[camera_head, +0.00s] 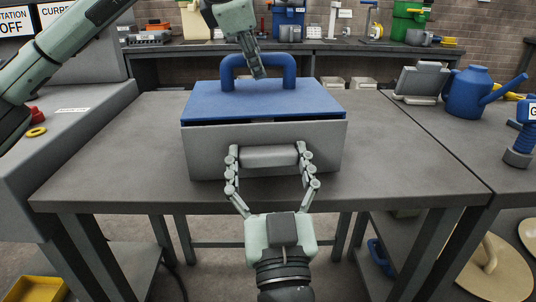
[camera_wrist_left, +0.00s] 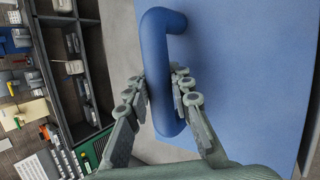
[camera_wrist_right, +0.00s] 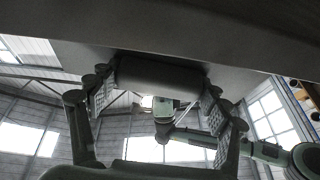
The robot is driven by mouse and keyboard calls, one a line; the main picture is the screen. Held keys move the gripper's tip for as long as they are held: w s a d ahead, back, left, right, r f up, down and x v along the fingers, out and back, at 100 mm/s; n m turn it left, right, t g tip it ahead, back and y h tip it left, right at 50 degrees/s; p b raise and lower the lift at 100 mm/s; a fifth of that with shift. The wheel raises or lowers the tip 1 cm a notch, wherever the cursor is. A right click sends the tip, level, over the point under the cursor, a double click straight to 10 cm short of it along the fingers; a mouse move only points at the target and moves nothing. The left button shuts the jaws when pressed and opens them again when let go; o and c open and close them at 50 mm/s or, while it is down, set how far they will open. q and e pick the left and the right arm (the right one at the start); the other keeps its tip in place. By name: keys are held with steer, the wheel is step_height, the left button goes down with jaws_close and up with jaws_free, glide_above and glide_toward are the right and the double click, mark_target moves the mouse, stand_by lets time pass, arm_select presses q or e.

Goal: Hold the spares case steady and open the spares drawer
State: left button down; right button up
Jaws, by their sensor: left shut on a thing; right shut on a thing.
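The spares case (camera_head: 264,103) is a box with a blue top and a blue arched handle (camera_head: 287,70), standing on the grey table. Its grey front is the spares drawer (camera_head: 200,150), with a horizontal bar handle (camera_head: 269,156). A dark gap shows between blue top and drawer front. My left gripper (camera_head: 258,72) is shut on the blue handle from above; the left wrist view shows its fingers on both sides of the bar (camera_wrist_left: 159,90). My right gripper (camera_head: 270,160) is shut on the drawer handle, one finger at each end; the right wrist view shows this too (camera_wrist_right: 160,75).
The grey table (camera_head: 400,170) is clear on both sides of the case. A blue watering can (camera_head: 468,93) and a grey device (camera_head: 422,82) stand at the right. Shelves stand behind.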

steer(key=s, duration=1)
steer(key=shift+s+d, duration=0.15)
steer(key=shift+d, duration=0.25)
steer(key=o, duration=1.7)
